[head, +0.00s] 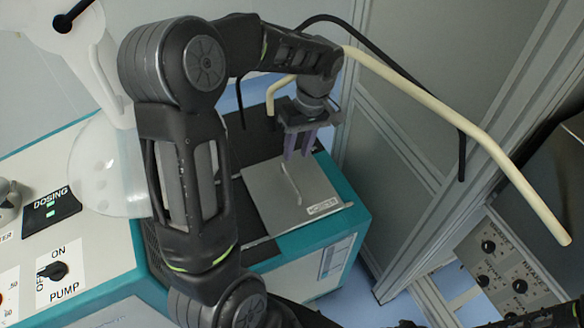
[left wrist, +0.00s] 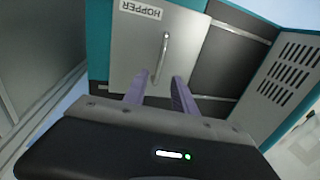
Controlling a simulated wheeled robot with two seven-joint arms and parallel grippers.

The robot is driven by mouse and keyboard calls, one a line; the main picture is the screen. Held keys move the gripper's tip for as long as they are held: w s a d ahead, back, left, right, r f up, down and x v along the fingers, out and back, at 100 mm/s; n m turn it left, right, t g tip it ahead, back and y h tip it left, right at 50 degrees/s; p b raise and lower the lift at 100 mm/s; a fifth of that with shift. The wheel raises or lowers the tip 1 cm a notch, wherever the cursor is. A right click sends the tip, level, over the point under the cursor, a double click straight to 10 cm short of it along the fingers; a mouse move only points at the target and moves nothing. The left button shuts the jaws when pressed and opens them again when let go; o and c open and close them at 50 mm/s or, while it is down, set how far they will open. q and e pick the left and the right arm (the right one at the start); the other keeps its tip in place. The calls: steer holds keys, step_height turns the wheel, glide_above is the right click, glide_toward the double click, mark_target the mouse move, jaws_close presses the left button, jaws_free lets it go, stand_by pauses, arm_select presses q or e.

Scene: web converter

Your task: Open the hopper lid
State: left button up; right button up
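The hopper lid (head: 278,203) is a flat grey metal plate on top of the teal and white machine, lying closed. A slim bar handle (head: 291,184) stands on it, and a label sits near its front edge. In the left wrist view the lid (left wrist: 192,40) carries the label "HOPPER" and the handle (left wrist: 160,57) lies ahead of the fingers. My left gripper (head: 298,155) points down above the far part of the lid. Its purple fingers (left wrist: 157,88) are apart with nothing between them, short of the handle. My right gripper is not in view.
A cream bent pipe (head: 455,125) and a black cable run past my left arm on the right. A grey framed panel wall (head: 400,140) stands right of the machine. A white dosing vessel (head: 105,165) and control panel with knobs (head: 57,271) are at left.

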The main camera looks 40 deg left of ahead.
mark_target(290, 176)
arm_select(q)
steer(key=shift+s+a+f+p, duration=0.1)
steer(key=shift+s+f+p, duration=0.15)
steer(key=shift+f, duration=1)
steer(key=shift+s+a+f+p, duration=0.1)
steer(key=shift+s+f, duration=0.1)
steer(key=shift+f, duration=1.1)
steer(key=shift+s+a+f+p, duration=0.1)
steer(key=shift+s+f+p, duration=0.15)
steer(key=shift+f, duration=1)
jaws_close()
